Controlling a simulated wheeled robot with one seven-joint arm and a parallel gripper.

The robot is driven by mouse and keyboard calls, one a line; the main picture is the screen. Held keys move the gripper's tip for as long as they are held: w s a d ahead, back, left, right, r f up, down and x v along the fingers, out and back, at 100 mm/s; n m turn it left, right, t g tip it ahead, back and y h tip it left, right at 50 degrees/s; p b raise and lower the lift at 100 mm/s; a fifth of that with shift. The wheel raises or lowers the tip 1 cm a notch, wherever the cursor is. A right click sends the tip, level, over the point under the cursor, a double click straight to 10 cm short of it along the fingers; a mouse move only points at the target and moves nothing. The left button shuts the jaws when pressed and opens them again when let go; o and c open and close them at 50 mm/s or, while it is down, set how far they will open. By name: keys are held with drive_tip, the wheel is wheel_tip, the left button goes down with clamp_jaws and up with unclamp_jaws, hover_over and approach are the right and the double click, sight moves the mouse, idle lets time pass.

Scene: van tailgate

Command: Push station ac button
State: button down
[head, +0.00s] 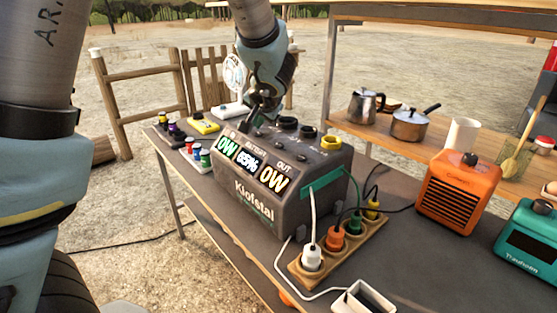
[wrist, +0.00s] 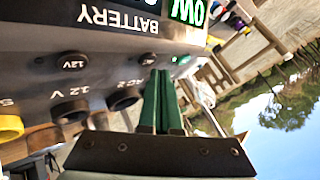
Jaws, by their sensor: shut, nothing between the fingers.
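The grey power station (head: 245,190) stands on the table in the head view, its displays reading 0W, 65% and 0W. My gripper (head: 252,124) is above its top panel, near the display edge. In the wrist view the panel is upside down. My gripper's green fingers (wrist: 160,72) are closed together and empty. Their tips are beside a small dark round button (wrist: 148,59) whose label is too small to read surely. Contact cannot be told. A round button marked 12V (wrist: 73,62) and dark sockets marked AC 2 (wrist: 125,97) and 12 V (wrist: 72,110) are also there.
A power strip (head: 340,250) with several plugs lies in front of the station. An orange heater (head: 458,190) and a teal appliance (head: 530,240) stand to the right. A yellow device (head: 203,126) and small coloured jars (head: 197,150) are at the left. A shelf with pots (head: 410,124) is behind.

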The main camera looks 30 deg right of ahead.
sight(258, 137)
drive_tip(key=shift+f+b, duration=0.6)
drive_tip(key=shift+b, duration=0.55)
idle(0.4)
drive_tip(key=shift+r, duration=0.65)
drive_tip(key=shift+p, duration=0.3)
wheel_tip(258, 137, up, 6)
drive_tip(key=p, duration=0.3)
idle(0.3)
